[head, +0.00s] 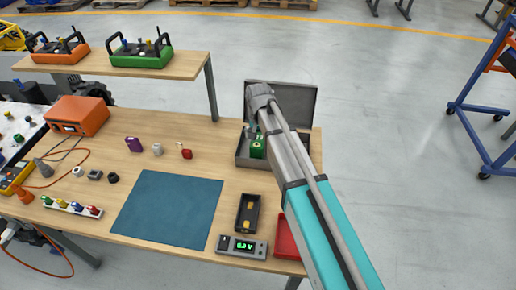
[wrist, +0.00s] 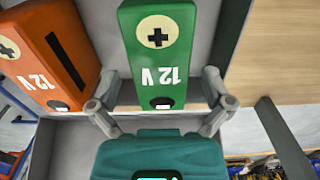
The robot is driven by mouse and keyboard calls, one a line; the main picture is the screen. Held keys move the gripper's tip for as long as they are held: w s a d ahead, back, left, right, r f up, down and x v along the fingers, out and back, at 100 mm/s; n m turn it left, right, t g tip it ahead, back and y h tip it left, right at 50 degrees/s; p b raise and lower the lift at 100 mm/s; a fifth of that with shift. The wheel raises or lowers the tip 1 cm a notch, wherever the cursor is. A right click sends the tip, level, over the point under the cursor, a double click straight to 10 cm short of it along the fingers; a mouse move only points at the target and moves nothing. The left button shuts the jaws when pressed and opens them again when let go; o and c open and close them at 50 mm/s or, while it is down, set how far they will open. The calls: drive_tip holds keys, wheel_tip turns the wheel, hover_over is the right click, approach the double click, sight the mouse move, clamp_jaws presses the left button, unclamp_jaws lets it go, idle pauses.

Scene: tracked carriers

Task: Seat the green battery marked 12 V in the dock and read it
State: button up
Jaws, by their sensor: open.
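The green battery (head: 257,149), marked 12 V with a plus sign (wrist: 158,78), is in an open grey case (head: 241,160). In the wrist view it appears with its label upside down. My gripper (wrist: 160,88) is open, one finger on each side of the battery's near end, with gaps visible; I cannot tell whether the fingers are level with it. An orange 12 V battery (wrist: 48,55) is left of it in the wrist view. The dark dock (head: 247,213) with yellow parts inside looks empty. The meter (head: 243,246) in front shows a green reading, apparently 0.0 V.
The case's raised lid (head: 302,98) stands behind. A red tray (head: 286,238) is right of the dock, partly behind my arm. A blue mat (head: 168,208) lies clear left. Small purple (head: 133,144) and red (head: 186,153) items stand behind it. A shelf (head: 150,68) overhangs the back.

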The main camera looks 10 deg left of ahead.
drive_tip(key=shift+f+b, duration=1.15)
drive_tip(key=shift+f, duration=0.3)
drive_tip(key=c, duration=1.3)
drive_tip(key=shift+o, duration=0.2)
drive_tip(key=shift+r, duration=0.15)
wheel_tip(320, 180, up, 3)
drive_tip(key=p, duration=0.3)
drive_tip(key=s+r+p, duration=0.9)
drive_tip(key=s+p, duration=0.1)
drive_tip(key=s, duration=0.4)
drive_tip(key=shift+a+r, duration=0.4)
drive_tip(key=shift+a, duration=0.05)
